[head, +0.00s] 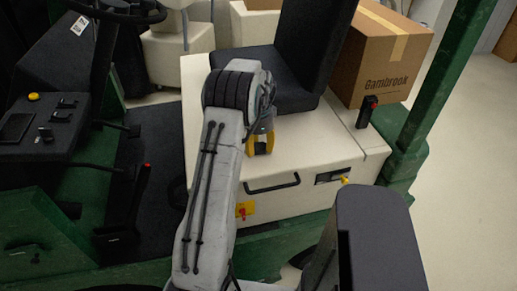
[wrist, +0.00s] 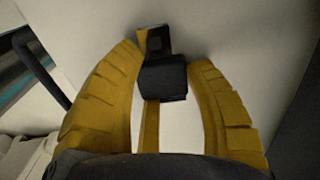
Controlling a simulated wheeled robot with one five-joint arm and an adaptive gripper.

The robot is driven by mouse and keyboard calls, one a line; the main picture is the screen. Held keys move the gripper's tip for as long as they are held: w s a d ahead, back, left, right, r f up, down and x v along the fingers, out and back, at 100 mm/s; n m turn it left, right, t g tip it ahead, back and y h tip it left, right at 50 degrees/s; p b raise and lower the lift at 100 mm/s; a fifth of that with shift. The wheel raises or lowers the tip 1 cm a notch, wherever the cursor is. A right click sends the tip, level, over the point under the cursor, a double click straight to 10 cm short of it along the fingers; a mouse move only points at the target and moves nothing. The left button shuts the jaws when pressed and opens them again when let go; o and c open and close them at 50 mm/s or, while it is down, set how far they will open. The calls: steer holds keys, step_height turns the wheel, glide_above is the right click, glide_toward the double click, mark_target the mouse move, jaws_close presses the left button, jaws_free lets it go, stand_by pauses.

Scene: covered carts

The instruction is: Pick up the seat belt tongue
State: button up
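My gripper (head: 262,144) has yellow ribbed fingers and is low over the cream cover in front of the black seat. In the wrist view my gripper (wrist: 167,58) has its fingers apart, with a small black block, seemingly the seat belt tongue (wrist: 163,78), between them. The block's sides meet both fingers' inner edges in the picture; I cannot tell whether they touch it. A narrow yellow strip shows below the block, and a dark piece with a yellow edge above it; I cannot tell what these belong to. In the head view my gripper hides the tongue.
The cream cover (head: 310,150) has a black handle (head: 272,186) and a small panel with a yellow knob (head: 345,180) on its front. A black seat (head: 250,75) stands behind my gripper.

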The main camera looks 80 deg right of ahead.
steer(key=c, duration=0.3)
steer(key=shift+c, duration=0.2)
